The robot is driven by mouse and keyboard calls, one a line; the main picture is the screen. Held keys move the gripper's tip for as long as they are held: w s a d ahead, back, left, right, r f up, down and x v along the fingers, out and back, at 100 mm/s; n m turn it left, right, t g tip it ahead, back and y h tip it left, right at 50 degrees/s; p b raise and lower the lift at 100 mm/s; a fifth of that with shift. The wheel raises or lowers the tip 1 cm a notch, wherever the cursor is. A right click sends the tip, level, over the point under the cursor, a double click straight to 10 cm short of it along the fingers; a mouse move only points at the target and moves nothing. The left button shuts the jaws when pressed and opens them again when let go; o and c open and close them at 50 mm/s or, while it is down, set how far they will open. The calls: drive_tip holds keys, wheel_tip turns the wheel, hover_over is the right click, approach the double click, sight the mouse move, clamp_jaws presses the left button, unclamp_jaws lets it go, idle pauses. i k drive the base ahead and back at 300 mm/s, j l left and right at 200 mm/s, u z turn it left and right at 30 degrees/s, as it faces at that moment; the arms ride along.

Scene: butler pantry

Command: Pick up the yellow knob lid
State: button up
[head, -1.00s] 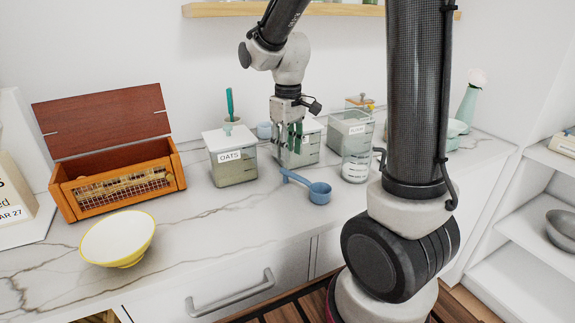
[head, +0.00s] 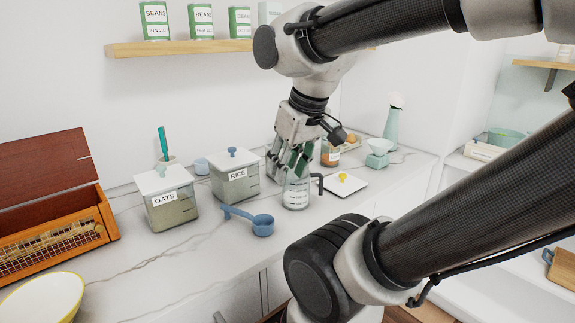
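The yellow knob lid (head: 352,189) is a white square plate with a small yellow knob on top. It appears to lie flat on the counter, right of the clear measuring jug (head: 296,194). My gripper (head: 288,168) points down above and behind the jug, to the left of the lid. Its dark fingers with green pads look spread apart, and I see nothing held between them. The fingers partly overlap the jug in the picture, and I cannot tell whether they touch it. The lid is in full view apart from its left edge near the jug's dark handle.
OATS (head: 172,210) and RICE (head: 235,186) containers stand to the left, with a blue scoop (head: 262,225) in front. An amber jar (head: 330,153) and a pale green scale (head: 378,155) stand behind the lid. A shelf (head: 180,48) hangs above. Counter in front of the lid is partly clear.

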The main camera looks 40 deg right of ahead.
sight(341, 184)
drive_tip(key=z, duration=1.35)
